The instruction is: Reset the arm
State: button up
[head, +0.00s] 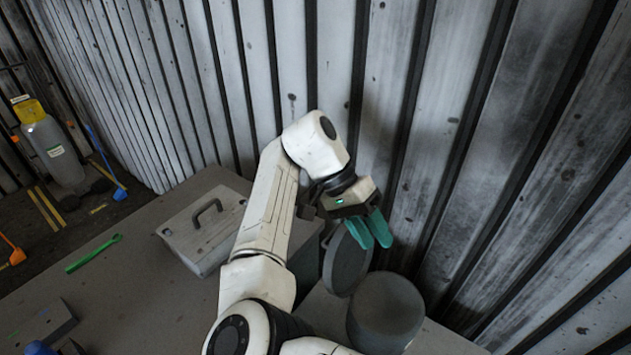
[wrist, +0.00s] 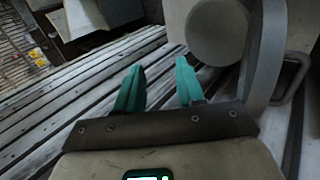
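My gripper (head: 368,232) hangs at the end of my white arm, near the corrugated wall in the head view. Its two teal fingers point down and to the right, above a grey disc (head: 346,262) and a dark grey cylinder (head: 385,310). In the wrist view my gripper (wrist: 158,86) shows its fingers clearly apart, with nothing between them. It is open and empty. I cannot tell from these views how close the fingertips are to the disc.
A grey case (head: 190,228) with a handle sits on the grey bench (head: 130,290), left of my arm. A green tool (head: 93,254) lies farther left. The corrugated wall (head: 450,110) stands close behind my gripper. The left part of the bench has clear room.

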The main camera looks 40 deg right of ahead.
jog(key=s+d+f+n+t+h+b, duration=0.2)
jog(key=s+d+f+t, duration=0.15)
jog(key=d+f, duration=0.3)
jog(key=s+d+f+n+t+h+b, duration=0.1)
jog(key=s+d+f+n+t+h, duration=0.15)
jog(key=s+d+f, duration=0.35)
jog(key=s+a+f+n+y, duration=0.1)
jog(key=a+f, duration=0.1)
jog(key=f, duration=0.1)
jog(key=s+a+f+n+t+b, duration=0.1)
jog(key=s+a+f+n, duration=0.1)
jog(key=f, duration=0.1)
jog(key=s+a+f+n+t+y, duration=0.1)
jog(key=a+f+n, duration=0.1)
jog(key=shift+s+a+f+n+y+b, duration=0.15)
jog(key=shift+s+f+n+y+b, duration=0.1)
jog(key=shift+f+y+b, duration=0.15)
jog(key=s+a+f+n+y, duration=0.3)
jog(key=s+a, duration=0.3)
jog(key=a, duration=0.5)
jog(key=shift+s+a+f+t+y+b, duration=0.25)
jog(key=shift+a+f+t+y+b, duration=0.25)
jog(key=shift+f, duration=0.4)
jog(key=shift+d, duration=0.2)
